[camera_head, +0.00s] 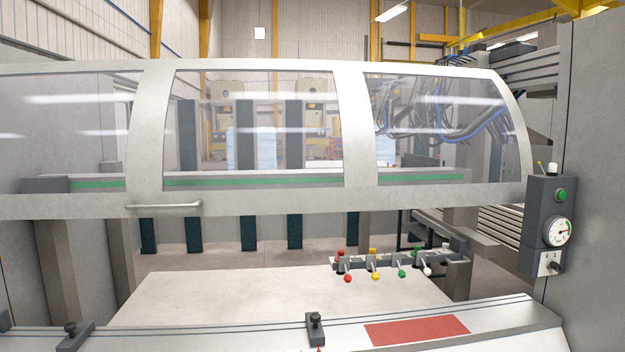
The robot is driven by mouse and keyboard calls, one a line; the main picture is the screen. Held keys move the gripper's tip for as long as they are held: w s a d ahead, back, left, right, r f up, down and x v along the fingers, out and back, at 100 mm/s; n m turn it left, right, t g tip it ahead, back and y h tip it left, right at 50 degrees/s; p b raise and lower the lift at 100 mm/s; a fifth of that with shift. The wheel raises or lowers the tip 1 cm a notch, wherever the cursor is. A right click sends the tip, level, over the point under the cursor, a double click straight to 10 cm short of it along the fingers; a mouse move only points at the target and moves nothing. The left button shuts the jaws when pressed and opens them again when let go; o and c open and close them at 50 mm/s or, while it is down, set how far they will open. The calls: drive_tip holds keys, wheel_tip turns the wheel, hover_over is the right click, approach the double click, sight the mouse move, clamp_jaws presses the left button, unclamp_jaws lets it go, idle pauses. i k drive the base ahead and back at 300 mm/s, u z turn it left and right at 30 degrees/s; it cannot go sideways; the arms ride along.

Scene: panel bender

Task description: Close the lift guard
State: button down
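The lift guard (356,140) is a pale metal frame with clear curved windows. It spans the middle of the view from the left edge to the right-hand control box. It stands raised, with an open gap between its lower rail (300,203) and the machine bed (240,292). A bar handle (163,205) is on the lower rail, left of centre. My gripper is not in view.
A control box (550,226) with a green button and a gauge stands at the right. Levers with red, yellow, green and white knobs (375,275) sit behind the bed. Dark clamps (315,328) and a red plate (416,330) are on the front ledge.

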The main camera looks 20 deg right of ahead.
sight(145, 197)
drive_tip(key=z, duration=0.05)
drive_tip(key=i, duration=1)
drive_tip(key=u, duration=0.05)
